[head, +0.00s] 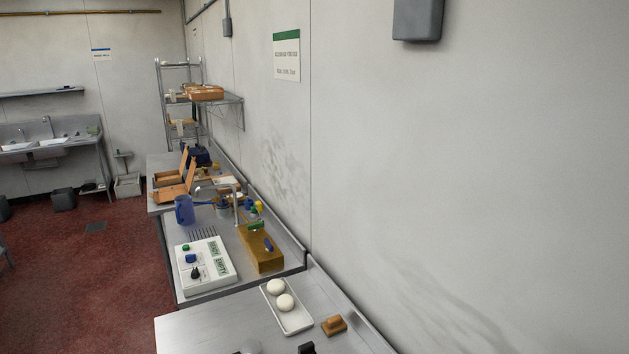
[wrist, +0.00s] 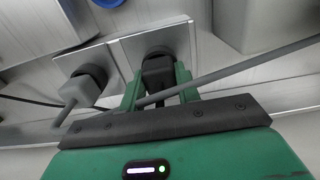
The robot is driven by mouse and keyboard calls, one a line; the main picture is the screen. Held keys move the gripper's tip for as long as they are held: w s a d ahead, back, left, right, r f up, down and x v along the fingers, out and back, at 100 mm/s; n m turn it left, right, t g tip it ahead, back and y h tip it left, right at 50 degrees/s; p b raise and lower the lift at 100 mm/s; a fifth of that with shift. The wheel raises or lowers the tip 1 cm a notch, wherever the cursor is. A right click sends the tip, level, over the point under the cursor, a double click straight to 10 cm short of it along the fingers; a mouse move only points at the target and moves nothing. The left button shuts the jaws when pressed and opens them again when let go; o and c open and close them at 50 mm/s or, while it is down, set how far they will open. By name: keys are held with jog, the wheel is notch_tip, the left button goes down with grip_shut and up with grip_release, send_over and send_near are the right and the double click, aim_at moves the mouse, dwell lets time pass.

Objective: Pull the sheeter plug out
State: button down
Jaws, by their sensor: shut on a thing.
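In the wrist view my gripper (wrist: 158,92), with green fingers, is shut on a dark plug (wrist: 158,77). The plug is at a round black socket (wrist: 159,52) on a metal plate (wrist: 180,37); I cannot tell how deep it sits. A second, grey plug (wrist: 80,92) is at another socket to the left, apart from my fingers. No label shows which plug is the sheeter's. My gripper and the plugs do not show in the head view.
A grey cable (wrist: 250,64) crosses the wrist view behind my gripper's palm edge.

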jog(key=shift+r+p, duration=3)
jog(key=shift+r, duration=0.05)
